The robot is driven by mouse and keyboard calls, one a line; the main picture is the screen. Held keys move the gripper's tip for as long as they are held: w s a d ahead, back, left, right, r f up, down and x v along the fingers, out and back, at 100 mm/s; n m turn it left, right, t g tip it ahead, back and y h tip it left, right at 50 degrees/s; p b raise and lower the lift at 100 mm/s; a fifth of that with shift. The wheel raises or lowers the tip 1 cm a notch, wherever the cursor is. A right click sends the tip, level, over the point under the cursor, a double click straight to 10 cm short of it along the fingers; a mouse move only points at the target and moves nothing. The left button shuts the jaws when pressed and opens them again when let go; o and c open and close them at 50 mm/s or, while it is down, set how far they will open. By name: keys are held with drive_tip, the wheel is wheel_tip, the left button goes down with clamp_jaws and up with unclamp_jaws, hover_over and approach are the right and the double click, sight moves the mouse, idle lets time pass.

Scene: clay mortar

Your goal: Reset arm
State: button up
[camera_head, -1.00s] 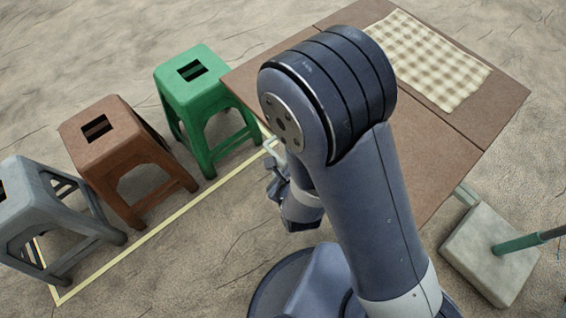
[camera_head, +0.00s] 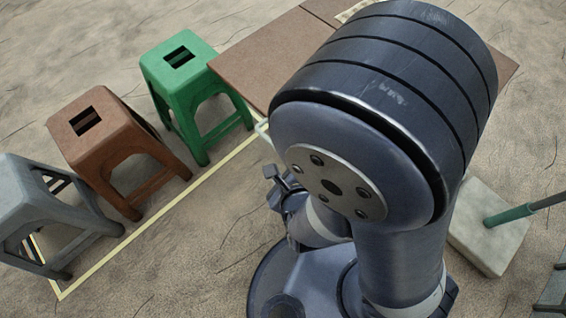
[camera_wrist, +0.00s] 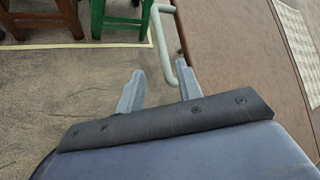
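My gripper (camera_wrist: 160,66) is open and empty in the wrist view, its two grey fingers apart above the floor. A pale bent bar (camera_wrist: 164,50) at the table's edge shows just beyond the fingertips; I cannot tell whether they touch it. In the head view my gripper (camera_head: 274,184) is low, left of my large arm joint and near the table's left edge. My arm is folded, and its big joint stands close to the camera, hiding most of the brown table (camera_head: 262,58).
A green stool (camera_head: 180,75), a brown stool (camera_head: 105,130) and a grey stool (camera_head: 45,200) stand at left inside a yellow floor line (camera_head: 150,228). A pale block (camera_head: 490,235) with a green pole lies at right. A checked cloth (camera_wrist: 295,40) lies on the table.

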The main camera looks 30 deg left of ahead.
drive_tip(key=shift+f, duration=0.1)
drive_tip(key=x, duration=1)
drive_tip(key=shift+w+a+f, duration=0.15)
drive_tip(key=shift+w+a, duration=0.1)
drive_tip(key=shift+w, duration=0.05)
drive_tip(key=shift+f+b, duration=0.3)
drive_tip(key=shift+r, duration=0.1)
